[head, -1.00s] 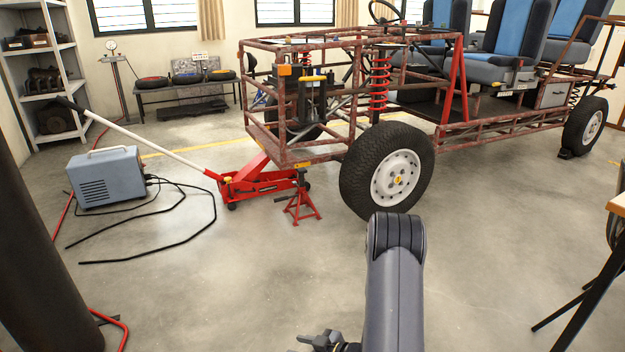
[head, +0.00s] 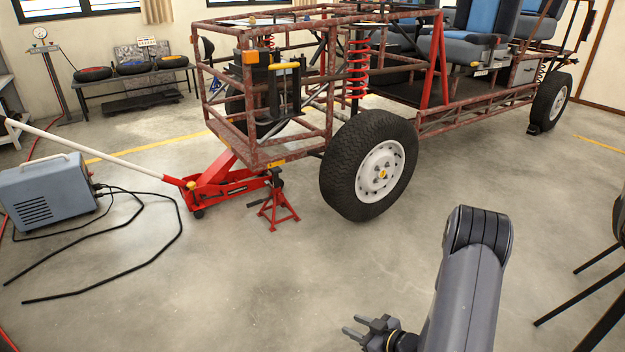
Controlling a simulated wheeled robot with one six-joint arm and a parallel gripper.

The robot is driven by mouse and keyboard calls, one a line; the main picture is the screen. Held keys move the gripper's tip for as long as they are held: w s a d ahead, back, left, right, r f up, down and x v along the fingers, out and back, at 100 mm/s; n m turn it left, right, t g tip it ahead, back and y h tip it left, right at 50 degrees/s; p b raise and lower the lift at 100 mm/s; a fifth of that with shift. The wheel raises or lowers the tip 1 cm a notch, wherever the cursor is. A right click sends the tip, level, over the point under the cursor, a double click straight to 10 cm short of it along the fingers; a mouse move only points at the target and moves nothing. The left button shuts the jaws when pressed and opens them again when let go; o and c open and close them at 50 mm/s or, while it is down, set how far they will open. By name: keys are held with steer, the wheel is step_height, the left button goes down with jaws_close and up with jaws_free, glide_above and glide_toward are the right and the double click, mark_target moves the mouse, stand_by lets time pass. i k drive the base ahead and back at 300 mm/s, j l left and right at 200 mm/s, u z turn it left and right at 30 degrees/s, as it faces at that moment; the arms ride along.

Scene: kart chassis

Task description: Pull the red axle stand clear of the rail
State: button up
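The red axle stand (head: 278,207) stands upright on the floor below the front corner of the kart's rusty rail (head: 262,162). It is between the red floor jack and the front wheel. Its dark top post is close to the rail; I cannot tell whether they touch. My gripper (head: 352,329) is low at the bottom of the head view, well in front of the stand and apart from it. Its two fingers are spread, with nothing seen between them.
The red floor jack (head: 225,184), its long pale handle reaching left, is just left of the stand. The front wheel (head: 372,165) is close on the right. A grey-blue machine (head: 47,192) with black cables (head: 150,262) lies left. The floor before the stand is clear.

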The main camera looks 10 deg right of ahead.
mark_target(279, 197)
steer(key=i+j+z, duration=0.15)
steer(key=i, duration=0.4)
steer(key=i+j+z, duration=0.1)
steer(key=i+j, duration=0.3)
steer(key=i, duration=0.15)
steer(key=i+j+z, duration=0.15)
steer(key=i+j, duration=0.2)
steer(key=i, duration=0.15)
steer(key=i+j, duration=0.4)
steer(key=i, duration=0.2)
steer(key=i+j, duration=0.4)
steer(key=i, duration=0.2)
